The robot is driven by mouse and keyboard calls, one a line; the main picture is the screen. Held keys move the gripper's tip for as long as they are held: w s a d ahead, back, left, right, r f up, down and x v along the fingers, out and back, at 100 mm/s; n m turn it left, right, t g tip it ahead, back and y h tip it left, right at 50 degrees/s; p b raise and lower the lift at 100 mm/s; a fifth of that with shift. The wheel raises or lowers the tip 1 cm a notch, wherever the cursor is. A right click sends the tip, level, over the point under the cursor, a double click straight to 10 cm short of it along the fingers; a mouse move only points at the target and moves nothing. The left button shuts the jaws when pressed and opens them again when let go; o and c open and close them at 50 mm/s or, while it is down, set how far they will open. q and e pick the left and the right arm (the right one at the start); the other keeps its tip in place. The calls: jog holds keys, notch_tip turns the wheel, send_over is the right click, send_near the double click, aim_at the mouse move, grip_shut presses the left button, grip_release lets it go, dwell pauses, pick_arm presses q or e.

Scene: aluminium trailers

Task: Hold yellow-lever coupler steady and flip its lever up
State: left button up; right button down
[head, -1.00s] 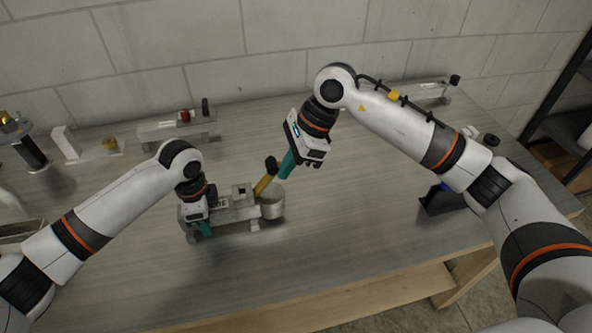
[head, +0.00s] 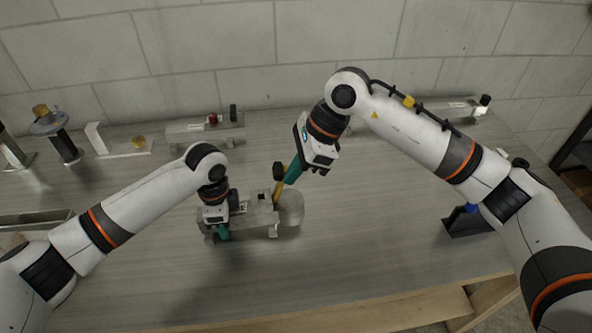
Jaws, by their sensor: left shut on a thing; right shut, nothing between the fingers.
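The yellow-lever coupler (head: 262,218) lies on the grey workbench, a silvery metal body with a round cup (head: 291,208) at its right end. Its yellow lever (head: 280,188) stands up close to vertical, with a dark knob (head: 279,170) at the top. My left gripper (head: 222,232) is shut on the coupler body near its left end; the body partly hides behind the gripper. My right gripper (head: 292,180) is shut and empty, its teal fingers pointing down just right of the lever. They appear to touch the lever, but the exact contact is hard to see.
A second coupler with a red lever (head: 212,118) lies at the back. Another silvery coupler (head: 462,108) is at the back right. A dark stand with a blue part (head: 466,218) is at right. Metal parts (head: 124,142) stand at the back left. The front bench area is clear.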

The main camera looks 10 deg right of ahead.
pick_arm(q)
jog(key=shift+s+d+f, duration=0.1)
jog(key=shift+s+d, duration=0.05)
jog(key=shift+d, duration=0.25)
pick_arm(e)
jog(key=shift+s+a, duration=0.15)
jog(key=shift+a, duration=0.1)
pick_arm(q)
jog(key=shift+a, duration=0.2)
pick_arm(e)
jog(key=v, duration=0.9)
jog(key=shift+r, duration=0.35)
jog(key=shift+d, duration=0.1)
